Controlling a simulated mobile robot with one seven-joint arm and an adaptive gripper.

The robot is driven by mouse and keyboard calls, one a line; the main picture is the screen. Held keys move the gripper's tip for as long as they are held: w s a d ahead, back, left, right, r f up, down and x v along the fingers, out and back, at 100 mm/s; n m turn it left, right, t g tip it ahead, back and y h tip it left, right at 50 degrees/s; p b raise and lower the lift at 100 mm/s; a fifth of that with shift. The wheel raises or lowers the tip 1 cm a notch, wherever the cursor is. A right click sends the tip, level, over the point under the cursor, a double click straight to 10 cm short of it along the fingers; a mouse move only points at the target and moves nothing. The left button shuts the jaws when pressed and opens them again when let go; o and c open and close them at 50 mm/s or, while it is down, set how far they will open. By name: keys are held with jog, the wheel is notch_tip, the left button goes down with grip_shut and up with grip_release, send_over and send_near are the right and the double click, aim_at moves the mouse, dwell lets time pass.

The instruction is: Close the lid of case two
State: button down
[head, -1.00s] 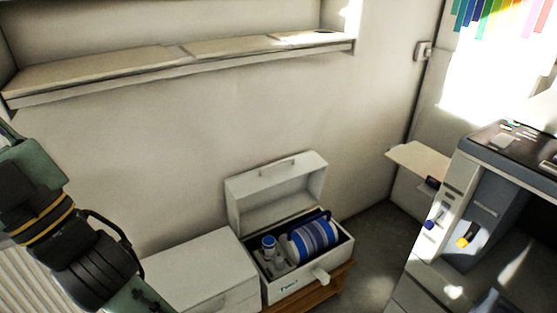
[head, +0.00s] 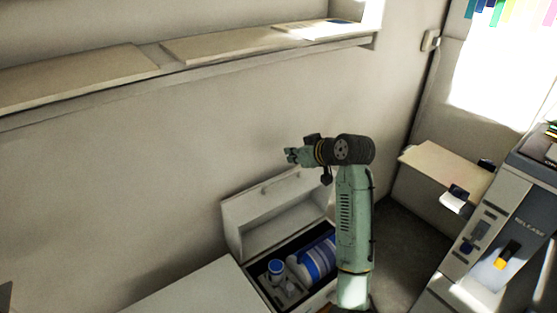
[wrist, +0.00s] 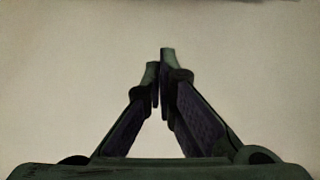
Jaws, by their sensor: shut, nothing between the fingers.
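The white case (head: 262,292) stands open at the bottom centre of the head view, with a blue-and-white striped roll and a small blue-capped jar inside. Its lid (head: 250,226) is raised and leans back towards the wall. My gripper (head: 288,155) is above the lid's top edge, pointing left, and appears apart from it. In the wrist view my gripper (wrist: 160,60) has its fingertips together with nothing between them, facing a plain wall. My arm hides the right side of the case and part of the lid. The case's label is not visible now.
A second white case (head: 195,292), closed on top, stands left of the open one. A long shelf (head: 200,50) runs along the wall above. A grey machine (head: 480,240) and a small side panel (head: 445,170) stand at the right.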

jog(key=p, duration=0.2)
send_over(285, 180)
jog(key=w+a, duration=0.2)
jog(key=shift+g, duration=0.3)
jog(key=f, duration=0.5)
jog(key=shift+s+d+f, duration=0.1)
jog(key=shift+d+f, duration=0.05)
jog(key=shift+d, duration=0.1)
jog(key=shift+f, duration=0.35)
jog(key=shift+s+d+f+p, duration=0.3)
jog(key=shift+s+d+p, duration=0.4)
jog(key=shift+s, duration=0.15)
jog(key=shift+s+d+f, duration=0.25)
jog(key=shift+s, duration=0.15)
